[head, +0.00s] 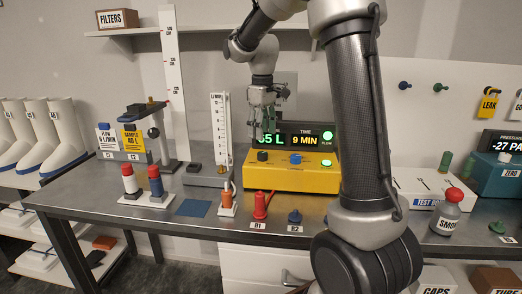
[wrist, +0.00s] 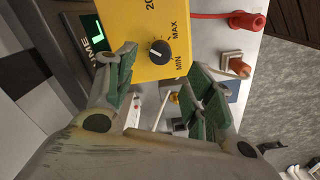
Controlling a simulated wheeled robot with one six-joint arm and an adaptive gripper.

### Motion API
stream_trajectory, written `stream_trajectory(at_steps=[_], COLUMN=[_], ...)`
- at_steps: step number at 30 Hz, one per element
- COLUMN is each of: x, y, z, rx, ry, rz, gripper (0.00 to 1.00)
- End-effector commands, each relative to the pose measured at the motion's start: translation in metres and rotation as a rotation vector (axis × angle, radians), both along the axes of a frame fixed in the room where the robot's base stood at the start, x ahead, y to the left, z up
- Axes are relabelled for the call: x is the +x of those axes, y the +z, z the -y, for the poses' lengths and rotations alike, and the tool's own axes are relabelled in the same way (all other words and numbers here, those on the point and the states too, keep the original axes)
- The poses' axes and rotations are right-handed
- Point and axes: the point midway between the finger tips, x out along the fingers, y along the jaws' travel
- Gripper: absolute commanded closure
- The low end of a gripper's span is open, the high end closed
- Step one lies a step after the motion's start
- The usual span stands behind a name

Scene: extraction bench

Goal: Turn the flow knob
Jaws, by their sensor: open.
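The yellow pump box (head: 290,179) stands on the metal bench with a black knob (head: 262,155) and a blue knob (head: 295,158) on it. In the wrist view the black knob (wrist: 160,51) has a white pointer mark and sits near MIN and MAX labels on the yellow face (wrist: 140,20). My gripper (head: 263,128) is above the box, in front of its display (head: 300,138), and hides part of it. In the wrist view the open green-padded fingers (wrist: 163,66) stand on either side of the black knob, apart from it.
The display reads 9 MIN, and a green FLOW light (head: 327,136) is lit. A flow tube stand (head: 221,130) is left of the box. A smoke bottle (head: 446,211) is at the right.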

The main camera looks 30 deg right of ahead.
Motion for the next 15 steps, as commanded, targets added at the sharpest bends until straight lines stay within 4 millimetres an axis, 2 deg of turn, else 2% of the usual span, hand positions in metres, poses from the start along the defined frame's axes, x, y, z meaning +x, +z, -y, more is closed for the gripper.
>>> stream_trajectory(at_steps=[9, 15], x=[-0.001, -0.001], y=[-0.049, -0.072], z=[0.0, 0.0], rx=[0.0, 0.0], ry=[0.004, 0.003], rz=[-0.004, -0.002], gripper=[0.47, 0.47])
